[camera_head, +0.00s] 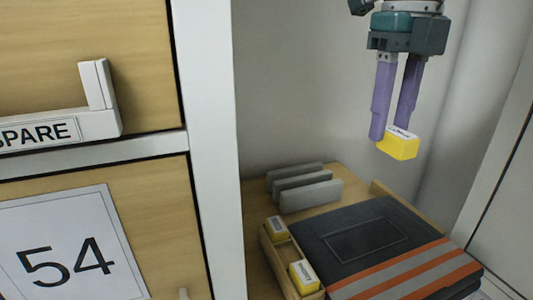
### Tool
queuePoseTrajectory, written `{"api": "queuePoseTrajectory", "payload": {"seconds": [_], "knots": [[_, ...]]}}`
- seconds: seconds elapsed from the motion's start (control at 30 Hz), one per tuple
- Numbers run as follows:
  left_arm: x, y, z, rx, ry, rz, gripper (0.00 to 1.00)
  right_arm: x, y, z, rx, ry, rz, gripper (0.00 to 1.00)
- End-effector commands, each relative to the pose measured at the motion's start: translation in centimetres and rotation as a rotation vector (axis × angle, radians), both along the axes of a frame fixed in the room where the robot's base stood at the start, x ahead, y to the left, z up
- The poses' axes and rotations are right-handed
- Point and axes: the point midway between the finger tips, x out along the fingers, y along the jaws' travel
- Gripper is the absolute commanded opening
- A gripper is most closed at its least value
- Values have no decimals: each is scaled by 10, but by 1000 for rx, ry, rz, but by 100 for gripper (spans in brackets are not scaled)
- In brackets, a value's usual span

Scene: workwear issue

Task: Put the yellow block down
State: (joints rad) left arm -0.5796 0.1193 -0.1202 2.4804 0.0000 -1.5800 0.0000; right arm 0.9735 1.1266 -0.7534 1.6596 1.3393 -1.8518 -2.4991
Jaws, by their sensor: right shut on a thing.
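The yellow block (404,149) with a white labelled top is at the upper right of the head view. My right gripper (391,134) comes down from the top edge with two purple fingers. It is shut on the yellow block and holds it in the air above the dark folded garment. My left gripper is not in view.
The dark garment (362,231) with orange and grey stripes lies on a wooden surface below. A wooden tray (286,271) beside it holds a yellow block (304,276) and another labelled block (277,228). Grey upright dividers (309,195) stand behind. A white post (212,150) and wooden lockers marked "SPARE" and "54" are left.

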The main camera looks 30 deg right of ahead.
Motion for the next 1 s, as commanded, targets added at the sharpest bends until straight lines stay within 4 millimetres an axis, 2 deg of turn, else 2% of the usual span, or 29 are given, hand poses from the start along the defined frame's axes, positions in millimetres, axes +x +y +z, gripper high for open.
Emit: {"api": "queuePoseTrajectory", "payload": {"seconds": [0.03,0.17,0.27,0.5,0.63,0.73,1.0], "knots": [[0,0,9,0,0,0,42,-7,-7,7,-3,3,0,0],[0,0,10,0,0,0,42,-16,-14,3,0,2,9,0],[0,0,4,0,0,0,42,-18,-15,-18,1,5,11,0],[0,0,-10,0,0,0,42,-18,-15,-90,2,6,12,0],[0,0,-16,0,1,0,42,-17,-14,-123,4,2,11,0],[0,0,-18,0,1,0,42,-17,-14,-140,2,1,12,0],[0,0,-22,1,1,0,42,-17,-15,-163,1,2,11,0]]}}
